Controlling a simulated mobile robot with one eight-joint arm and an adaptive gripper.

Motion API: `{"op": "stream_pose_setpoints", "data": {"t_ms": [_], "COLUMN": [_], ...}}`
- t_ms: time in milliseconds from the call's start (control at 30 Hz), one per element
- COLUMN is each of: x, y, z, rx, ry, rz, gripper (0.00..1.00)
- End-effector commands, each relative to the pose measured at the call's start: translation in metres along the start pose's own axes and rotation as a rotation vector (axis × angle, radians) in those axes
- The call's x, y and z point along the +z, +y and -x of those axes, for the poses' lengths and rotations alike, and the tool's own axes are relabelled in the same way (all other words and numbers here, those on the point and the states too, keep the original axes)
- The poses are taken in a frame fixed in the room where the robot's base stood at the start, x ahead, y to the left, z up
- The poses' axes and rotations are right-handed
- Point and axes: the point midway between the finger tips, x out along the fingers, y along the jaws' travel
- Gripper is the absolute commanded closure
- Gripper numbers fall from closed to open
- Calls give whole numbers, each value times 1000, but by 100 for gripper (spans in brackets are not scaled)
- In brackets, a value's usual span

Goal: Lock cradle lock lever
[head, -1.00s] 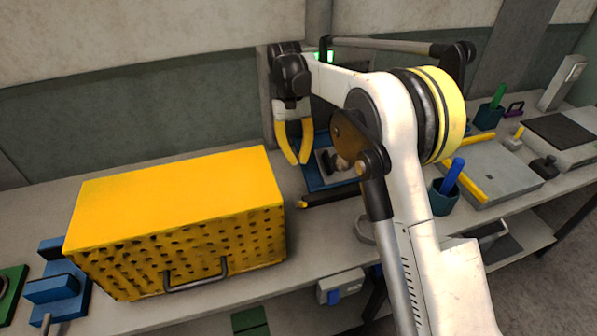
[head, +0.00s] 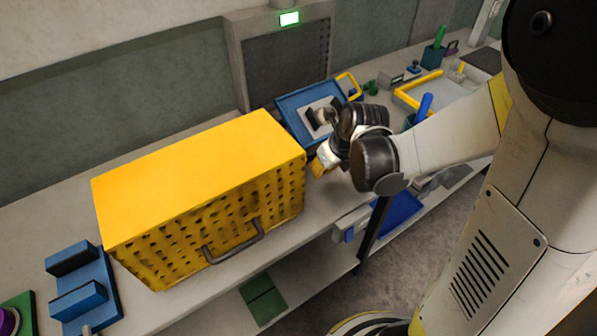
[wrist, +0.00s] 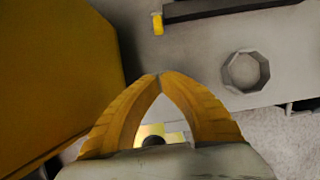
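My gripper (head: 322,164) is beside the right end of the yellow perforated box, low over the bench; its yellow fingers are partly hidden by my wrist. In the wrist view its fingertips (wrist: 158,76) meet, with nothing seen between them. A dark bar with a yellow tip (wrist: 157,24) lies ahead of the fingertips, apart from them; it may be the cradle lock lever, but I cannot tell for sure. In the head view this bar is not clearly visible. A blue cradle-like fixture (head: 84,290) with two raised blocks sits at the far left; a grey knob shows at its front.
The yellow box (head: 200,185) stands close left of my gripper, also in the wrist view (wrist: 50,75). A blue tray (head: 291,107) with a grey part lies behind. Bare bench (wrist: 200,50) lies between.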

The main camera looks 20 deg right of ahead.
Motion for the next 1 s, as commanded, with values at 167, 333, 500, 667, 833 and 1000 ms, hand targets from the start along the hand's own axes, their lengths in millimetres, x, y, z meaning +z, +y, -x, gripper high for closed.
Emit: {"op": "stream_pose_setpoints", "data": {"t_ms": [167, 333, 500, 667, 833, 1000], "x": [-1, -1, -1, 16, 33, 38], "y": [0, 0, 0, 0, 0, 0], "z": [-20, -57, -94, -95, -88, -86], "rx": [-1, 0, 0, 1, 0, 0], "ry": [-3, -2, -2, -2, -1, -1], "rz": [-12, -10, -8, -8, -8, -8], "gripper": [100, 100, 100, 100, 100, 100]}}
